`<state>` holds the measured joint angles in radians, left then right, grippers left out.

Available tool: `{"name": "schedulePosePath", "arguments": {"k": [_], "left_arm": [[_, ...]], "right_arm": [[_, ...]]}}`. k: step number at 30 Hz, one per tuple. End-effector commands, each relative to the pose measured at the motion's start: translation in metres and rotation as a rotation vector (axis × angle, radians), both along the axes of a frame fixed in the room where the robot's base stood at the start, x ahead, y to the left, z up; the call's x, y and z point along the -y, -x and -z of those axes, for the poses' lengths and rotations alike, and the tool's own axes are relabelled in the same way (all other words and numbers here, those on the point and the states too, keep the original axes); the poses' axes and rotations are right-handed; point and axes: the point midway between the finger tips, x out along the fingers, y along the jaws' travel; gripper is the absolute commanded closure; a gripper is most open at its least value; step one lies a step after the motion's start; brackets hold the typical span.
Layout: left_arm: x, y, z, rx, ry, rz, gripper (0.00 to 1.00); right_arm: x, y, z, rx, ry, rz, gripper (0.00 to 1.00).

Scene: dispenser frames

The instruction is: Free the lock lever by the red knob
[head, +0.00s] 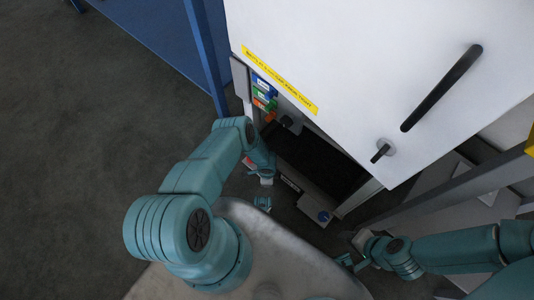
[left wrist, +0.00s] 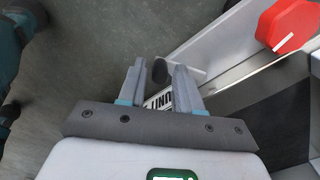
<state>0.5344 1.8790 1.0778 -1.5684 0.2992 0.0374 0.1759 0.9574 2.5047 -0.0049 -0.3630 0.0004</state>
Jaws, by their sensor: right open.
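The red knob (left wrist: 288,25), faceted with a white mark, is at the top right of the left wrist view. In the head view a bit of red (head: 248,162) shows beside my left arm, mostly hidden. A dark rounded end (left wrist: 160,70), possibly the lock lever's, shows between the fingertips of my left gripper (left wrist: 158,76). The fingers stand apart; I cannot tell whether they touch it. In the head view my left gripper (head: 263,191) is low at the cabinet front. My right gripper (head: 352,258) is open and empty at the lower right, away from the knob.
A white cabinet panel (head: 360,70) with a black handle (head: 442,88) and a small black lever (head: 380,152) overhangs a dark opening (head: 315,162). A blue knob (head: 323,216) sits low. Grey floor (head: 90,120) is clear at left.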

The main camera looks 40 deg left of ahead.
Motion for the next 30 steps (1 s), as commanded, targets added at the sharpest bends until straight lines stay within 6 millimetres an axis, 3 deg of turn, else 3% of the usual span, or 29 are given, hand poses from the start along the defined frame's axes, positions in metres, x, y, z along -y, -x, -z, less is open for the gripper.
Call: {"name": "schedulePosePath", "arguments": {"k": [1,3,17,30], "left_arm": [[0.000,0.000,0.000,0.000,0.000,0.000,0.85],[0.000,0.000,0.000,0.000,0.000,0.000,1.00],[-0.004,0.002,0.001,-0.001,0.000,0.082,1.00],[-0.025,0.005,0.004,-0.001,-0.001,0.454,1.00]], "right_arm": [[0.000,0.000,0.000,0.000,0.000,0.000,0.57],[0.000,0.000,0.000,0.000,0.000,0.000,0.57],[0.000,0.000,0.004,0.000,0.000,0.000,0.57],[0.000,0.000,0.024,0.000,0.000,0.000,0.57]]}}
